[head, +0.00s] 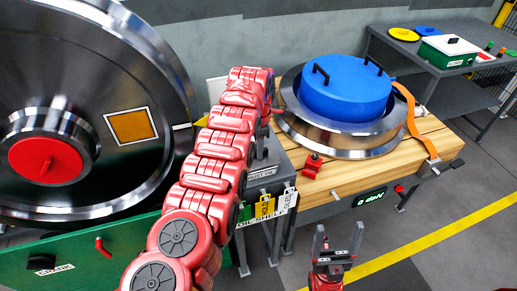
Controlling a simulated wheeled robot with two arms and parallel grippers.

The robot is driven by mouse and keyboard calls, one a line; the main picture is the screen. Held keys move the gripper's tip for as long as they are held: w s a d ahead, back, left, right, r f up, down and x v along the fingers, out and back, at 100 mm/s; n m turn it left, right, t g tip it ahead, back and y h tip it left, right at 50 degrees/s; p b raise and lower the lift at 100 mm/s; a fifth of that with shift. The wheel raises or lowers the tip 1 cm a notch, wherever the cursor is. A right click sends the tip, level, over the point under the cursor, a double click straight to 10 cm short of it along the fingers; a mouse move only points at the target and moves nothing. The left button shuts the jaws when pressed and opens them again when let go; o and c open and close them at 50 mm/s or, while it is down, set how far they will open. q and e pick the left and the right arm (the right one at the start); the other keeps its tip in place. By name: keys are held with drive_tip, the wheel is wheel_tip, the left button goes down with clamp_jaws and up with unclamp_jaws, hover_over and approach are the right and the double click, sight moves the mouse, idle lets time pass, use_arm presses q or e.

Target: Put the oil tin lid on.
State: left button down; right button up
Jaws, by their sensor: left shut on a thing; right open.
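My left arm (215,155) rises from the bottom and bends over near the work table. Its own links hide its gripper and whatever that holds. My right gripper (334,246) is open and empty, fingers up, low in front of the work table. A small red object with a dark top (313,164) stands on the wood at the table's left front; I cannot tell whether it is the oil tin. I cannot make out the lid.
A blue drum with black handles (345,88) sits in a steel ring on the wooden work table (365,175). A large rail wheel (85,95) fills the left. A grey bench (405,50) with a green box (448,50) stands back right. Floor is clear at lower right.

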use_arm(q)
drive_tip(key=shift+f+b, duration=0.6)
drive_tip(key=shift+f, duration=0.45)
drive_tip(key=shift+r, duration=0.1)
drive_tip(key=c, duration=0.8)
unclamp_jaws()
drive_tip(key=shift+r, duration=0.3)
wheel_tip(320, 180, up, 5)
drive_tip(key=shift+w+a+r+b, duration=0.1)
drive_tip(key=shift+r+b, duration=0.1)
drive_tip(key=shift+b, duration=0.45)
wheel_tip(320, 180, up, 11)
drive_tip(key=p, duration=1.1)
drive_tip(key=shift+r, duration=0.2)
